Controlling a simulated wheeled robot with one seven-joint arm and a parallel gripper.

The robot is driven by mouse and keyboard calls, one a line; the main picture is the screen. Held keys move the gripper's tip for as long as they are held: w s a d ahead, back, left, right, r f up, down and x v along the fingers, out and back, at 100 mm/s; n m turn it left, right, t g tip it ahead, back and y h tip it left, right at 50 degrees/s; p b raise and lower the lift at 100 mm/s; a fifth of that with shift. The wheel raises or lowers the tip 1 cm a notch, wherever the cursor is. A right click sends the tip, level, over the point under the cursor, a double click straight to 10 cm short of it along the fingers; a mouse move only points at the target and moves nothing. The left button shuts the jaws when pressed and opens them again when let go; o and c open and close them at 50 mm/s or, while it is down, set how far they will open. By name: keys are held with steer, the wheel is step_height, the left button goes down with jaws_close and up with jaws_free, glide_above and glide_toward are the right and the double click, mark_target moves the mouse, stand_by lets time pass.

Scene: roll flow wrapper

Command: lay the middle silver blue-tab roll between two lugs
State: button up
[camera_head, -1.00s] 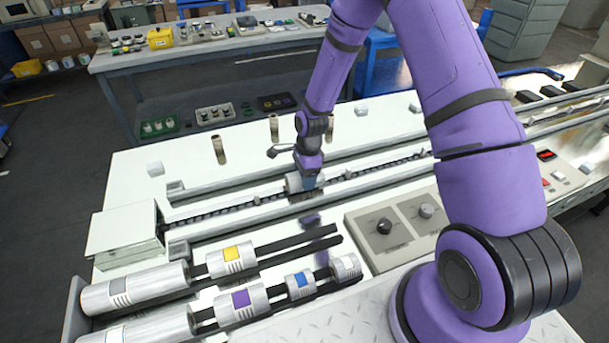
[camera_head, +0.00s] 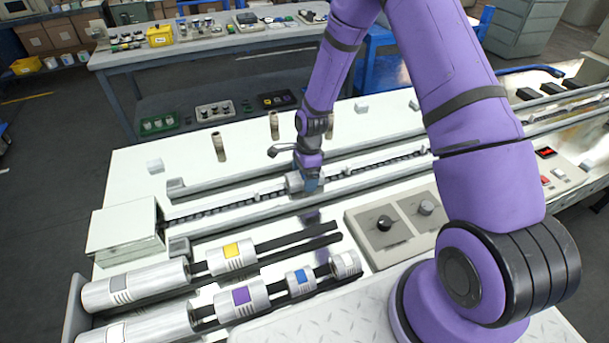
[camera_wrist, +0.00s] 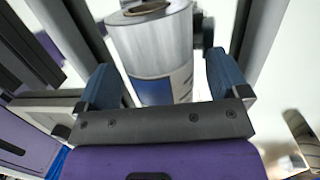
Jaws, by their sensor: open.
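A silver roll (camera_head: 292,182) lies on the chain lane (camera_head: 225,208) in the middle of the bench. In the wrist view the silver roll (camera_wrist: 155,45) shows a blue tab and a brown core at its end. My gripper (camera_head: 309,186) is low over this roll. Its two blue fingers (camera_wrist: 165,82) are open, one on each side of the roll, with gaps visible. Small lugs stand along the chain, one left of the roll (camera_head: 256,194) and one right of it (camera_head: 347,173). The gripper partly hides the roll in the head view.
A rack at front left holds silver rolls with a yellow tab (camera_head: 232,256), a purple tab (camera_head: 240,300), a blue tab (camera_head: 300,281) and a white tab (camera_head: 345,264). A knob panel (camera_head: 393,227) stands right of it. Rails flank the chain lane; a white box (camera_head: 126,232) covers its left end.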

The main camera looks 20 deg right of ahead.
steer(key=r, duration=0.3)
steer(key=d+r, duration=0.1)
steer(key=r, duration=0.3)
steer(key=w+r, duration=0.1)
steer(key=r, duration=0.2)
steer(key=shift+d+r, duration=0.25)
steer(key=shift+r, duration=0.2)
steer(key=s+d+r+n+t, duration=0.1)
steer(key=s+r+n, duration=0.2)
steer(key=r, duration=0.5)
steer(key=s+d+r+n+t+h, duration=0.1)
steer(key=s+r+n, duration=0.2)
steer(key=r, duration=0.5)
steer(key=s+d+r+n+t, duration=0.1)
steer(key=s+r+n, duration=0.25)
steer(key=r, duration=0.45)
steer(key=s+d+r+n+t, duration=0.1)
steer(key=s+r+n, duration=0.3)
steer(key=s, duration=0.6)
steer(key=s+d+r+n+t, duration=0.1)
steer(key=s+r+n+t, duration=0.1)
steer(key=s+r+n, duration=0.2)
steer(key=s+r, duration=0.3)
steer(key=s, duration=0.4)
steer(key=shift+d+h, duration=0.15)
steer(key=shift+h, duration=0.15)
steer(key=shift+n, duration=0.25)
